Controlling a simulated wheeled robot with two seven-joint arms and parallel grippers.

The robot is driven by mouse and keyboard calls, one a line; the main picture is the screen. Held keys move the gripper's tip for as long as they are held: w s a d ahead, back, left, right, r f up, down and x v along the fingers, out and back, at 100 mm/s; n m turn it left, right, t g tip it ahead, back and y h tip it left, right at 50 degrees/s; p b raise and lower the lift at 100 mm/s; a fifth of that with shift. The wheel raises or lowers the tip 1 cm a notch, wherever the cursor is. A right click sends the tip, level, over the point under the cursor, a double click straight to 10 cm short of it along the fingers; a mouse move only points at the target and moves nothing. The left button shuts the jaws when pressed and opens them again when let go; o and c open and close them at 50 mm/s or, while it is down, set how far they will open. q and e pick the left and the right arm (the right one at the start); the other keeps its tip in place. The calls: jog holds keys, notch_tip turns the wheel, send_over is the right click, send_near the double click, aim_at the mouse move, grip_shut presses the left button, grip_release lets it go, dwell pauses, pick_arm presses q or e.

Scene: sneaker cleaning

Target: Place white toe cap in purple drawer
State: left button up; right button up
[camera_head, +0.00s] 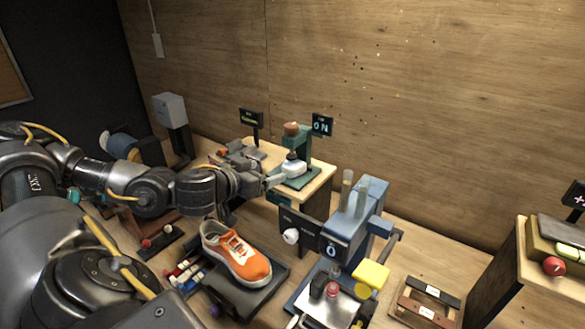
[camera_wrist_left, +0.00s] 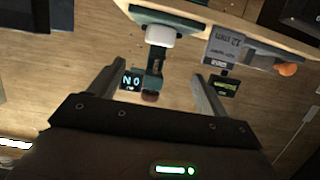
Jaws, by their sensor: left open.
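A white rounded piece, which looks like the toe cap (camera_head: 293,168), sits on the green press stand (camera_head: 296,183) at the back. It also shows in the left wrist view (camera_wrist_left: 161,36), upside down. My left gripper (camera_head: 272,182) is open and empty, just left of and in front of the white piece, apart from it as far as I can tell. In the left wrist view its two fingers (camera_wrist_left: 154,73) are spread, with the piece beyond their tips. I cannot make out a purple drawer; only a small purple knob (camera_head: 214,311) shows below the shoe. My right gripper is not in view.
An orange and white sneaker (camera_head: 236,252) lies on a dark stand in front of my left arm. A blue machine (camera_head: 357,220) with upright tubes stands right of it. A yellow block (camera_head: 371,274) and a wooden rack (camera_head: 425,303) are farther right. Wooden wall behind.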

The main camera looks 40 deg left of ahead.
pick_arm(q)
send_near(293, 163)
jog(key=shift+w, duration=1.1)
jog(key=shift+w+a+f+p, duration=0.2)
jog(key=shift+w+f+p, duration=0.1)
jog(key=shift+f, duration=0.05)
jog(key=p+x, duration=0.1)
jog(key=x, duration=0.3)
jog(key=shift+w+a+f, duration=0.1)
jog(key=shift+w+f, duration=0.15)
jog(key=shift+w, duration=0.05)
jog(key=shift+s, duration=0.1)
jog(key=shift+c, duration=1)
jog(key=c, duration=0.9)
jog(key=shift+c, duration=0.4)
jog(key=shift+r+p, duration=0.15)
jog(key=shift+p, duration=0.2)
